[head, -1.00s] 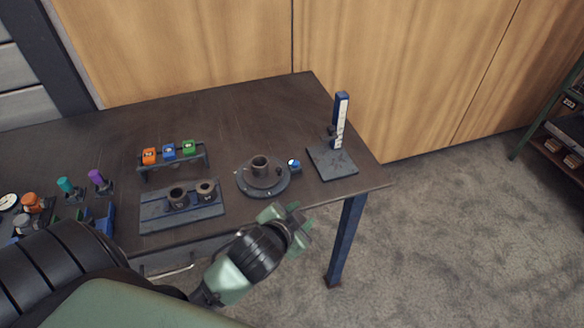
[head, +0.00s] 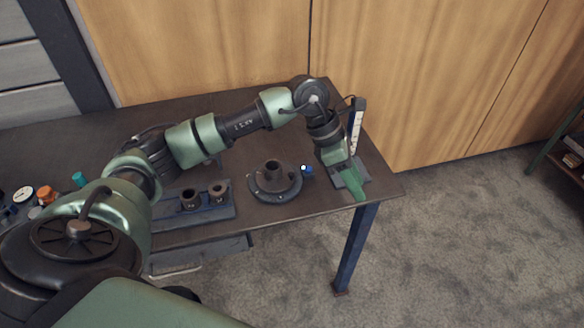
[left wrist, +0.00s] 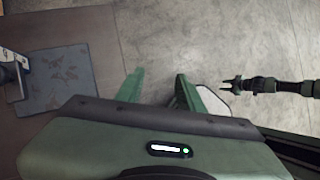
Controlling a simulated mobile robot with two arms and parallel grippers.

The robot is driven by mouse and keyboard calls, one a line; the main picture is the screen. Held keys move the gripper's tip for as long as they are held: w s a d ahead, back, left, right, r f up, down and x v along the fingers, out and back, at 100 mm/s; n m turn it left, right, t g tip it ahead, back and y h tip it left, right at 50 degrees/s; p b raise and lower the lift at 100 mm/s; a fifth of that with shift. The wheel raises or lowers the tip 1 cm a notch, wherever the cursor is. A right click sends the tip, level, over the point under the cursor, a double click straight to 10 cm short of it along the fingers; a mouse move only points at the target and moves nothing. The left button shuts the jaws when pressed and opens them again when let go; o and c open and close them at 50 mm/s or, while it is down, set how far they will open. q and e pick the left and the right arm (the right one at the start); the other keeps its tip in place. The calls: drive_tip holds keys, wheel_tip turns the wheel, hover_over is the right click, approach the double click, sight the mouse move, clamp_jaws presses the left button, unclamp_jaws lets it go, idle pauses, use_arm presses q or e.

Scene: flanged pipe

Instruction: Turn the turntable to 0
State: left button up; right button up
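The turntable (head: 274,187) is a dark round disc near the right end of the table, with a short upright pipe (head: 273,168) at its middle. A small blue knob with a white face (head: 307,170) sits at its right edge. Any scale marks are too small to read. My left gripper (head: 352,184) points down just right of the turntable, apart from the knob, in front of the gauge stand. Its green fingers are apart and empty in the left wrist view (left wrist: 157,88). My right gripper (left wrist: 229,86) shows there, small, with prongs apart over the floor.
A tray (head: 213,212) with two dark flanged parts lies left of the turntable. The table's right edge is close.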

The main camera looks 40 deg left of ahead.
sight(292, 174)
use_arm(q)
drive_tip(key=a+y, duration=0.2)
drive_tip(key=a, duration=0.3)
drive_tip(key=a+r+y, duration=0.1)
drive_tip(key=a+y, duration=0.1)
drive_tip(key=a, duration=0.4)
drive_tip(key=a+g+y, duration=0.1)
drive_tip(key=a+y, duration=0.1)
drive_tip(key=a, duration=0.4)
drive_tip(key=shift+a+r+n, duration=0.1)
drive_tip(key=shift+r+n, duration=0.3)
drive_tip(key=shift+s+a+f, duration=0.1)
drive_tip(key=shift+f, duration=0.15)
wheel_tip(292, 174, down, 6)
drive_tip(key=shift+f+p, duration=0.1)
drive_tip(key=shift+p, duration=0.7)
drive_tip(key=shift+f, duration=0.5)
clamp_jaws()
